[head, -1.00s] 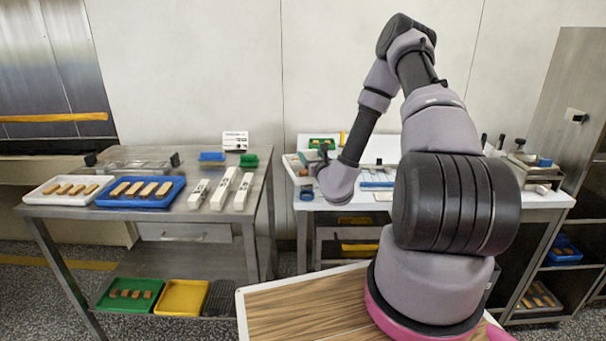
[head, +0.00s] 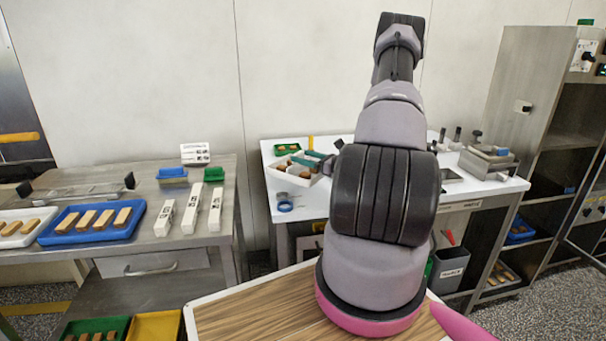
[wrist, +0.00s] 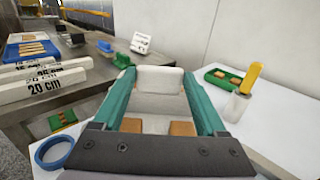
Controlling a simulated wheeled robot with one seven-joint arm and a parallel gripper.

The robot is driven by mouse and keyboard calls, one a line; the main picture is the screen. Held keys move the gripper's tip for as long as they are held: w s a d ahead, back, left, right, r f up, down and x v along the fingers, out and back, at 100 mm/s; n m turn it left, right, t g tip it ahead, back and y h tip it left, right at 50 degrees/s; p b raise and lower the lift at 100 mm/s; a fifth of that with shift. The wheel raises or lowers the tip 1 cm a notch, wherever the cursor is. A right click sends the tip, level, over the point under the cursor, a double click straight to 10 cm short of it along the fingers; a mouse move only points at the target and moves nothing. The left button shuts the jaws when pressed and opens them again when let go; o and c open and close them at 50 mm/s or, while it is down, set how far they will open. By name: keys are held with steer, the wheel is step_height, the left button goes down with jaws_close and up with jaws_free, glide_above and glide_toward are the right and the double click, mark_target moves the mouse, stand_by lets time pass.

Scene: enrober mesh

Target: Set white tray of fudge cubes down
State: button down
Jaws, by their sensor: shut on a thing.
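The white tray of fudge cubes (head: 282,177) is at the left part of the white table in the head view, with several brown cubes in it. My gripper (head: 312,163) is at the tray, partly hidden by my arm. In the wrist view its teal fingers (wrist: 160,78) are shut on the white tray (wrist: 157,105), with brown fudge cubes (wrist: 183,128) showing between them. Whether the tray's underside touches the table is hidden.
The white table (head: 330,207) holds a blue tape ring (head: 285,203) in front of the tray and a green tray (head: 287,149) behind it. A steel table (head: 200,240) on the left holds a blue tray (head: 92,238) and white blocks (head: 190,212).

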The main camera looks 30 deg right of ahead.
mark_target(300, 168)
steer(key=shift+f, duration=2.4)
steer(key=shift+f, duration=0.1)
jaws_free()
